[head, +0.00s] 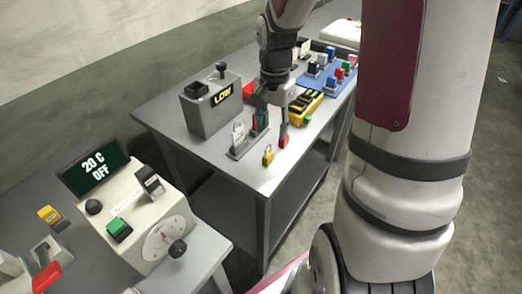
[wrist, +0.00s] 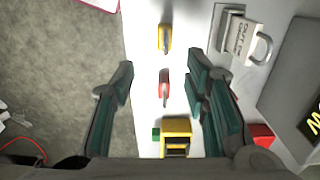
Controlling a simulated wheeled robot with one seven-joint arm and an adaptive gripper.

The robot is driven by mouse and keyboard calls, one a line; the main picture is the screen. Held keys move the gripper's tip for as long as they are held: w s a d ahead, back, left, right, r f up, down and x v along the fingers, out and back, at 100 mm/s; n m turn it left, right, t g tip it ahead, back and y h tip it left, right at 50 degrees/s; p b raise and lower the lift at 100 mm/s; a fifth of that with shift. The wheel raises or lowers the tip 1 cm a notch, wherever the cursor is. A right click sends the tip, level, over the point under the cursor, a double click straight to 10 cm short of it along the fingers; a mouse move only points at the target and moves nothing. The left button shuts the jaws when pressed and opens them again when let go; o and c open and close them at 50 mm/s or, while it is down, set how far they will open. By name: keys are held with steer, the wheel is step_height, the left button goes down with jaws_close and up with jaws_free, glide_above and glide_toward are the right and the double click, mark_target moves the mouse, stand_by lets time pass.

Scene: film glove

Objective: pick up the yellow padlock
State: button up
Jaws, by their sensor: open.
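The yellow padlock (head: 268,156) stands near the front edge of the grey table in the head view. In the wrist view the yellow padlock (wrist: 165,39) is at the top, beyond the fingertips. My gripper (wrist: 160,76) is open and empty above the table, its two green-padded fingers spread wide. A red padlock (wrist: 164,88) lies between the fingers in the wrist view, apart from both. In the head view my gripper (head: 272,108) is behind the yellow padlock, and the red padlock (head: 284,138) is just right of it.
A grey stand with a white labelled padlock (wrist: 245,38) is close right of the yellow padlock in the wrist view. A yellow-and-black box (wrist: 176,128) is behind the red one. A grey LOW box (head: 212,106) stands at the table's left.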

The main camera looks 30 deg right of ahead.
mark_target(269, 152)
step_height(269, 152, down, 6)
steer(key=shift+f, duration=0.15)
steer(key=shift+w+a+f, duration=0.1)
steer(key=shift+w+f, duration=0.1)
steer(key=shift+f, duration=1.15)
steer(key=shift+w+a+f, duration=0.1)
steer(key=shift+w+f, duration=0.05)
steer(key=shift+f, duration=1.15)
jaws_close()
